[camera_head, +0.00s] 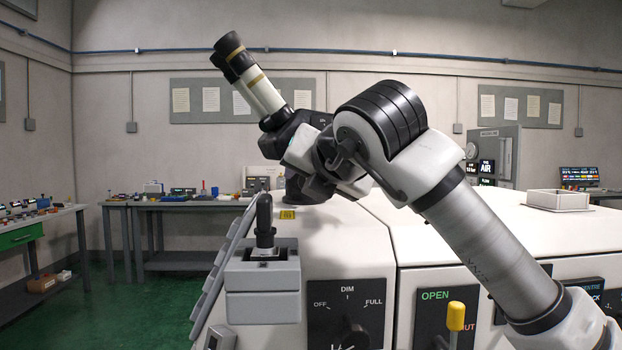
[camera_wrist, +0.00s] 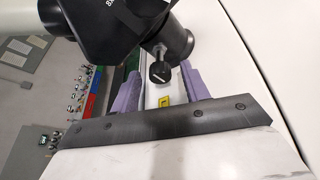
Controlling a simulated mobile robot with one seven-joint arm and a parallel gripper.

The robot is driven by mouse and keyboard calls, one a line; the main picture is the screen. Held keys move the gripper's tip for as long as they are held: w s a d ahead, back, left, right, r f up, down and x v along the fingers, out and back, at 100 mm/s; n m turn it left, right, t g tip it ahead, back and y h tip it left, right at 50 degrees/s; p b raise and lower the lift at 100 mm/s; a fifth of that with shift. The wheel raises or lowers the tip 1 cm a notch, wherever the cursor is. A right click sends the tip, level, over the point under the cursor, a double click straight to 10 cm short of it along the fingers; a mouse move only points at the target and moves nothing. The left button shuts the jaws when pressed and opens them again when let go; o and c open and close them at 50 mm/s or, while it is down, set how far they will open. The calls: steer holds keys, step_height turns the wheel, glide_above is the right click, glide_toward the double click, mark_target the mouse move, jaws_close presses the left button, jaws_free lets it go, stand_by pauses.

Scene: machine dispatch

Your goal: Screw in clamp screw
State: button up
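The clamp screw appears as a small black knob (camera_wrist: 160,73) with a light mark on its face, at the black body of a binocular scope (camera_wrist: 118,30). The scope also shows in the head view with its pale, dark-ended tubes (camera_head: 255,85) tilted up to the left. My gripper (camera_wrist: 160,79) has its two purple fingers spread, one on each side of the knob, with visible gaps. I cannot tell how deep the screw sits. In the head view my wrist covers the fingers and the knob.
The scope stands on a white machine housing (camera_head: 350,235). A yellow label (camera_head: 287,214) lies near its base. A grey box with a black handle (camera_head: 264,225) is at the housing's left front. A yellow-topped lever (camera_head: 456,316) stands in front. Benches (camera_head: 180,203) line the back wall.

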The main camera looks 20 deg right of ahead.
steer(key=b+v, duration=0.3)
steer(key=v, duration=1)
steer(key=shift+s, duration=0.35)
steer(key=shift+r, duration=0.1)
